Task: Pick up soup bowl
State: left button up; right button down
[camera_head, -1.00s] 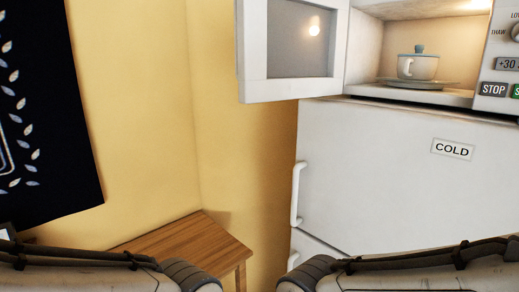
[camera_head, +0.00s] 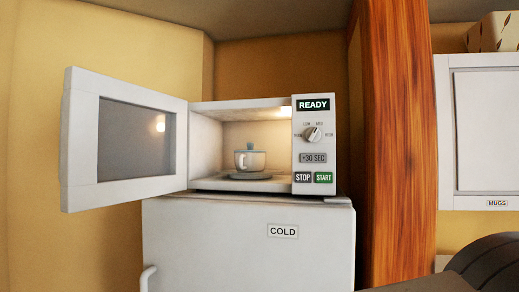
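A pale soup bowl (camera_head: 250,160) with a side handle stands upright inside the open microwave (camera_head: 314,148), on a round plate (camera_head: 249,175). A small blue-grey piece shows at the top of the bowl. The microwave door (camera_head: 137,140) is swung wide open to the left, and the light inside is on. Neither of my grippers is in view. Only part of one of my arms shows at the lower right.
The microwave stands on a white fridge (camera_head: 250,240) labelled COLD. A reddish wooden post (camera_head: 398,140) rises just right of it. A white cupboard (camera_head: 490,130) labelled MUGS hangs farther right, with a patterned box (camera_head: 493,32) above.

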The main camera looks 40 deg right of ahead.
aim_at(244, 161)
jog(key=u, duration=0.8)
jog(key=i, duration=0.3)
jog(key=z, duration=1.65)
